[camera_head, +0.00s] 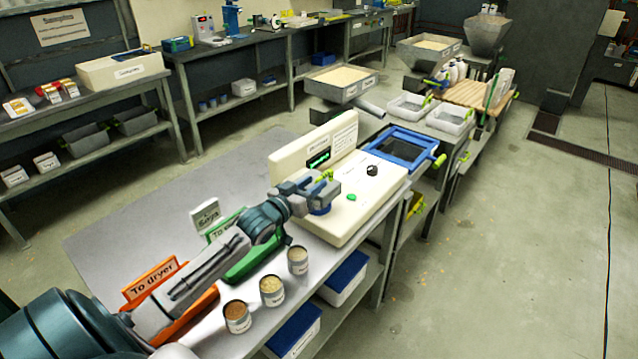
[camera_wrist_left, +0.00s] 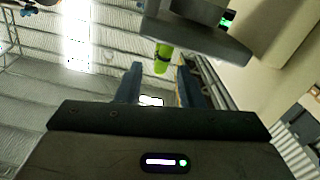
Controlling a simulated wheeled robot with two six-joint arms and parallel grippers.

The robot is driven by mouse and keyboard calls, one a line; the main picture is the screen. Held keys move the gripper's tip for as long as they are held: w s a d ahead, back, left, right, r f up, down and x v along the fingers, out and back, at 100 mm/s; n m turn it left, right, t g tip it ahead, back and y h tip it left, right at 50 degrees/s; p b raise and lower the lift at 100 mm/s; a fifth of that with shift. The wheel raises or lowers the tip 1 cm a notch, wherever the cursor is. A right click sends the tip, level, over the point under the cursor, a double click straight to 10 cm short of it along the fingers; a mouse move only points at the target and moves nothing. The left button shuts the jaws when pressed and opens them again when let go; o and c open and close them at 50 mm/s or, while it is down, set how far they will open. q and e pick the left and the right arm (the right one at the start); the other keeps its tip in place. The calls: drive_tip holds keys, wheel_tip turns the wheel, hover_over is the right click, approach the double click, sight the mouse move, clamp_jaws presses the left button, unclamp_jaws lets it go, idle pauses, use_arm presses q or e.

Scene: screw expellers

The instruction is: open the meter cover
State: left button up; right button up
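The meter (camera_head: 345,215) is a cream box with an upright back panel, a green-lit display (camera_head: 318,160), a black knob and a green button. My left gripper (camera_head: 318,190) is over its left part, at the grey cover, and partly hides it. In the left wrist view, the grey cover (camera_wrist_left: 195,40) is above the fingers, with a yellow-green handle (camera_wrist_left: 161,58) hanging from it. The fingers are apart, one on each side of the handle near their tips. I cannot tell whether they touch it. The cover looks down. My right gripper is out of view.
Several small filled cups (camera_head: 272,291) stand along the bench's front edge, beside my left arm. An orange "To dryer" holder (camera_head: 150,280) and a green holder (camera_head: 245,262) are by the arm. A blue-framed tray (camera_head: 402,147) lies beyond the meter. The floor at right is clear.

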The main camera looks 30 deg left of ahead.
sight(319, 179)
use_arm(q)
drive_tip(key=shift+w+d+b, duration=0.15)
drive_tip(key=shift+w+b, duration=0.15)
drive_tip(key=shift+w, duration=1.35)
clamp_jaws()
